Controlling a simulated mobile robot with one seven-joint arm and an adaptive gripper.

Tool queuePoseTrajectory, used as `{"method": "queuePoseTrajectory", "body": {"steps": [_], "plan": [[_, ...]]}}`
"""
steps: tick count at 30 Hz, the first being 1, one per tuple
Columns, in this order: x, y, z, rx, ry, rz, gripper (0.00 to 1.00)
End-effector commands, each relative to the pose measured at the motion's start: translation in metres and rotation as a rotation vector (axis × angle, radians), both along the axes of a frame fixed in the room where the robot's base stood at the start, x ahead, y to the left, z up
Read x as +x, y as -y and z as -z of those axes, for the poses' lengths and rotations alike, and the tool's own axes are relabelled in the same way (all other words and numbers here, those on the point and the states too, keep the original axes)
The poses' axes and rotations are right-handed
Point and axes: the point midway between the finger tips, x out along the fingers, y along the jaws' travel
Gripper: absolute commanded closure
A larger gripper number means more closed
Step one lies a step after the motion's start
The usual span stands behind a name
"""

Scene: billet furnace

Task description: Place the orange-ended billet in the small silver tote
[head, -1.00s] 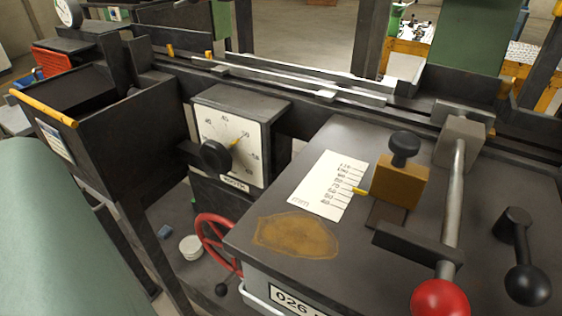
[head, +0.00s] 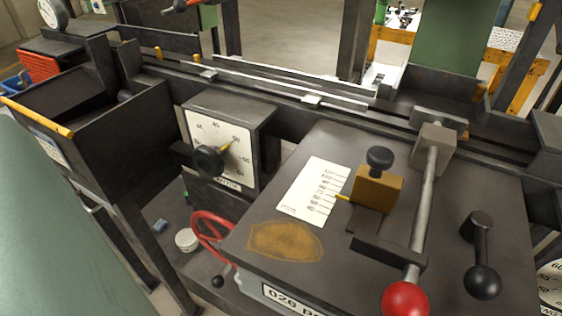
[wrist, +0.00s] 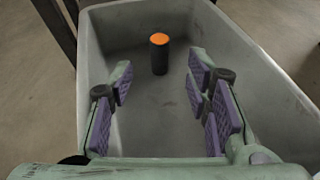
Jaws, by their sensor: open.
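In the wrist view, the billet (wrist: 159,58), a dark cylinder with a bright orange top end, stands upright inside a grey, deep-walled tote (wrist: 245,45), towards its far end. I cannot tell whether this tote is the small silver one. My gripper (wrist: 161,80), with purple ribbed pads on green fingers, is open and empty. Its fingers reach over the tote from the near side, and the billet shows ahead, beyond the gap between them, apart from the pads. The head view shows neither the gripper nor the billet.
In the head view, a dark machine bench (head: 340,265) carries a brown stop block (head: 377,190), a red-knobbed lever (head: 405,298) and a black-knobbed lever (head: 482,280). A dial box (head: 218,145), a red handwheel (head: 212,228) and a dark bin (head: 125,140) stand left of it.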

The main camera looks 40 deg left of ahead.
Motion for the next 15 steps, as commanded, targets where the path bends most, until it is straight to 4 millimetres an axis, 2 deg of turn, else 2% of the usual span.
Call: {"method": "queuePoseTrajectory", "body": {"steps": [1, 6, 15], "plan": [[-0.001, 0.008, -0.006, -0.001, -0.002, 0.002, 0.56], [-0.002, 0.024, -0.011, -0.001, 0.0, 0.0, 0.56], [-0.003, 0.027, -0.011, 0.0, 0.0, -0.001, 0.56]]}}
